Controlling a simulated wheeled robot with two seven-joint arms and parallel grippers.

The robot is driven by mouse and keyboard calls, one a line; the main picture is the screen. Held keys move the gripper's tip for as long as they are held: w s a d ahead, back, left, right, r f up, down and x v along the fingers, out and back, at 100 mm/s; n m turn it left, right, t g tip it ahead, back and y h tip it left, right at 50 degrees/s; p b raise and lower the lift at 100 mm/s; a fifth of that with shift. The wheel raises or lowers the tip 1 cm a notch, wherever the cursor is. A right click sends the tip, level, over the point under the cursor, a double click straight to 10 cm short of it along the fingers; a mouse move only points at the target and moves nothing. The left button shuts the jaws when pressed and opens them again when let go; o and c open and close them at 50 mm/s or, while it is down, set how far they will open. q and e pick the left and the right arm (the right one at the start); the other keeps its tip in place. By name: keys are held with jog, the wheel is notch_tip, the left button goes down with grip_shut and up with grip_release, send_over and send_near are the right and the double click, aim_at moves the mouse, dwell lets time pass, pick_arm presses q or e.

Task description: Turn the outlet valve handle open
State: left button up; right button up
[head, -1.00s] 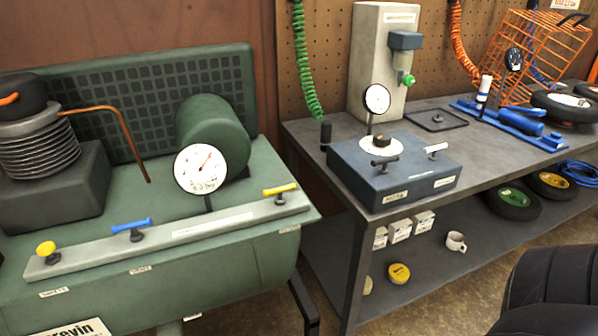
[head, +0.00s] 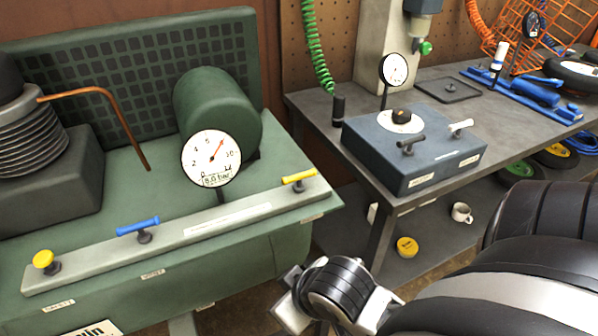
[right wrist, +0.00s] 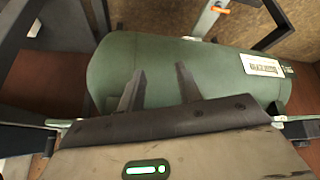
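A green compressor tank carries a pale manifold bar (head: 190,240). On the bar are a round yellow knob (head: 43,259), a blue lever handle (head: 138,226) and a yellow lever handle (head: 299,177). Both levers lie roughly along the bar. Small labels below are too small to read, so I cannot tell which is the outlet valve. A round gauge (head: 211,158) reads about 8 bar. My right arm shows low in the head view, in front of the tank. In the right wrist view my right gripper (right wrist: 158,88) is open and empty, facing the tank (right wrist: 150,58). My left gripper is not in view.
A grey workbench (head: 318,104) stands at the right with a blue box (head: 415,150) bearing a dial and small levers. A bent copper pipe (head: 122,122) rises at the left. A yellow round tin (head: 407,247) and a mug (head: 461,212) sit on the lower shelf.

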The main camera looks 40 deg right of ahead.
jog(key=w+r+t+y, duration=0.1)
jog(key=w+r+t, duration=0.65)
jog(key=r, duration=0.35)
jog(key=w+r+t, duration=0.6)
jog(key=w+r, duration=0.3)
jog(key=r, duration=0.2)
jog(key=s+a+r+n+g+y, duration=0.4)
jog(key=a+r+n+g+y, duration=0.75)
jog(key=n+y, duration=0.8)
jog(key=m+g+h+b, duration=0.3)
jog(key=m+g+h, duration=0.35)
jog(key=h, duration=1.45)
send_over(299, 175)
jog(key=s, duration=0.2)
notch_tip(299, 175, down, 12)
jog(key=shift+t, duration=0.35)
jog(key=x, duration=0.7)
jog(key=a+x, duration=0.1)
jog(key=x, duration=0.3)
jog(key=shift+s, duration=0.15)
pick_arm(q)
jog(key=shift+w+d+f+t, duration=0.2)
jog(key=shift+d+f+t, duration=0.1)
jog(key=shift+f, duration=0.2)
